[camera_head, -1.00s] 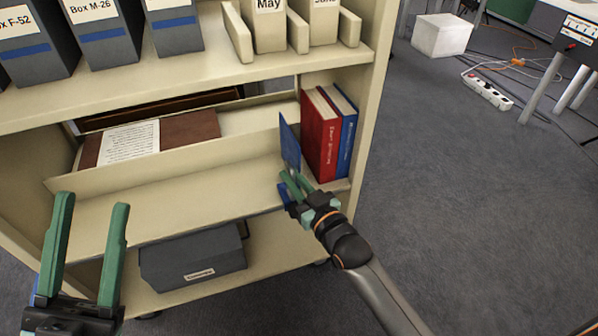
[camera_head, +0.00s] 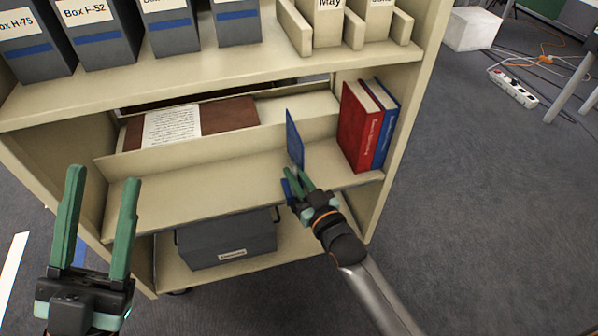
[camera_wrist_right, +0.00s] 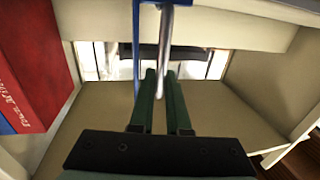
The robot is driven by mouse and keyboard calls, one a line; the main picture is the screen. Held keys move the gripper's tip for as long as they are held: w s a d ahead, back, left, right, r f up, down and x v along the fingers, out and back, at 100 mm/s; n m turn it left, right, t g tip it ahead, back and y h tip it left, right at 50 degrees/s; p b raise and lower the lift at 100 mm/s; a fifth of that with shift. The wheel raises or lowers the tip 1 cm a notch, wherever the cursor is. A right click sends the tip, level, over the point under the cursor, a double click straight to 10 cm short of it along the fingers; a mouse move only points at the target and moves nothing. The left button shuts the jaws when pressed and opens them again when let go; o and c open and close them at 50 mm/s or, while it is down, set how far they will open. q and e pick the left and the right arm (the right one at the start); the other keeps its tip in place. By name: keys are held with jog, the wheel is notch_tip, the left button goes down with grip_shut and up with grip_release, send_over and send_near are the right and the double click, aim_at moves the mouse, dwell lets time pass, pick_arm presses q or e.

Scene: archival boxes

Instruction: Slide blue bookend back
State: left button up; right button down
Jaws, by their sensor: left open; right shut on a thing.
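The blue bookend (camera_head: 294,140) stands upright on the middle shelf (camera_head: 200,195), left of the red book (camera_head: 359,125) with a clear gap between them. My right gripper (camera_head: 297,180) is shut on the bookend low at its front edge. In the right wrist view the bookend (camera_wrist_right: 136,50) shows as a thin upright blue strip by the fingers (camera_wrist_right: 160,76); the exact grip is hard to see. My left gripper (camera_head: 103,176) is open and empty, in front of the shelf's left side.
A blue book (camera_head: 386,122) leans beside the red book near the right side panel. A brown folder with a paper (camera_head: 172,127) lies behind the slanted divider. Grey boxes (camera_head: 95,35) stand above; a dark box (camera_head: 228,240) sits below. The shelf left of the bookend is clear.

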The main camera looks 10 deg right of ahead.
jog(key=shift+f, duration=0.1)
pick_arm(q)
jog(key=shift+f, duration=0.1)
pick_arm(e)
jog(key=c, duration=1.2)
grip_release()
jog(key=shift+o, duration=0.2)
pick_arm(q)
jog(key=shift+a+r+p, duration=0.1)
jog(key=shift+r+p, duration=1.75)
jog(key=shift+p, duration=0.05)
pick_arm(e)
jog(key=v, duration=1.2)
jog(key=shift+s, duration=0.3)
jog(key=shift+d, duration=0.1)
pick_arm(q)
jog(key=shift+r+m, duration=0.1)
jog(key=shift+m, duration=0.2)
